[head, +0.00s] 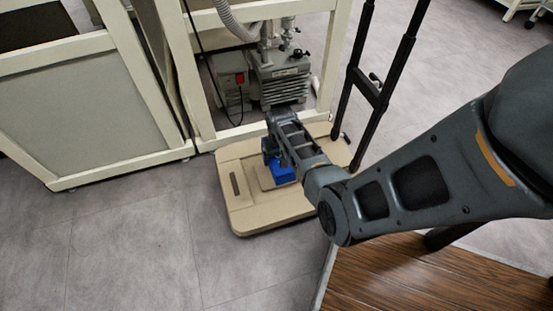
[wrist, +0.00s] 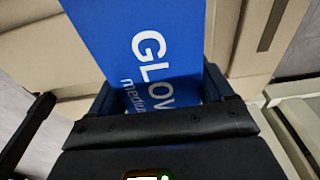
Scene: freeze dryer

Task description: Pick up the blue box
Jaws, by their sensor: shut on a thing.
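The blue box (wrist: 165,35) has white lettering that reads "GLOV" and fills the upper middle of the wrist view. My gripper (wrist: 165,95) is shut on it, with a dark finger on each side of the box. In the head view a part of the blue box (head: 283,172) shows below my gripper (head: 272,156), over the tan platform cart. The rest of the box is hidden by my arm. I cannot tell whether the box touches the cart.
The tan platform cart (head: 245,208) has a black upright handle (head: 373,92) at its right. A cream frame (head: 205,105) with a pump (head: 280,75) stands behind it. A wooden surface (head: 430,275) lies at the lower right. Grey floor (head: 110,240) is clear at the left.

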